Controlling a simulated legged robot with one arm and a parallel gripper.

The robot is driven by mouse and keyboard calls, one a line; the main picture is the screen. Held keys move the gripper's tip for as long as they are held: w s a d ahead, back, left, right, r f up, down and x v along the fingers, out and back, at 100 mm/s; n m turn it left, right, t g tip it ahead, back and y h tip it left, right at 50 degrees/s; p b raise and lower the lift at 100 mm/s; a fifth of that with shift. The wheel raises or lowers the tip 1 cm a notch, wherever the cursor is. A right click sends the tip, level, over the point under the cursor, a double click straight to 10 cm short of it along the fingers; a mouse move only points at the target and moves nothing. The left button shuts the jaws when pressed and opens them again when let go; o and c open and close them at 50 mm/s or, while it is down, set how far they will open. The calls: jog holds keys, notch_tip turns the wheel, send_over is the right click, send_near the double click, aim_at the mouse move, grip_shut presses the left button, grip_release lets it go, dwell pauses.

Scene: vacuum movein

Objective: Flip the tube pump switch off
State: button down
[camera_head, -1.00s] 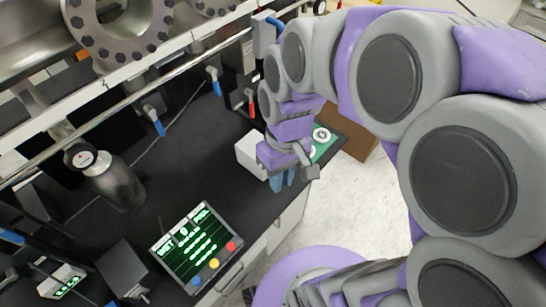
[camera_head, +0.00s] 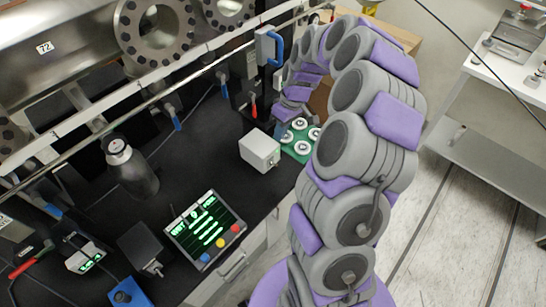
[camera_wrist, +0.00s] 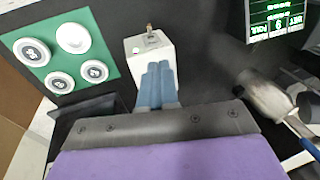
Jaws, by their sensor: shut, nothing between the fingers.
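A white box (camera_head: 260,150) stands on the black bench beside a green plate. In the wrist view the white box (camera_wrist: 148,50) shows a small metal toggle switch (camera_wrist: 152,38) and a small green light on its face. No label is readable, so I cannot tell for sure that it is the tube pump switch. My gripper (camera_wrist: 160,66) has its blue fingers pressed together and empty. They overlap the lower part of the box in that view, below the toggle; contact cannot be told. In the head view my gripper (camera_head: 283,130) is small, just beyond the box.
The green plate (camera_head: 297,156) with several round white buttons lies right of the box. A control screen (camera_head: 204,230) with coloured buttons and a dark bottle (camera_head: 130,168) stand on the bench. A metal rail crosses above. A white side table (camera_head: 500,105) is at right.

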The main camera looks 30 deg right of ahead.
aim_at(274, 164)
jog(key=shift+w+d+f, duration=0.1)
jog(key=shift+d+f, duration=0.85)
jog(key=shift+d, duration=0.25)
jog(key=b+x, duration=0.1)
jog(key=x, duration=0.9)
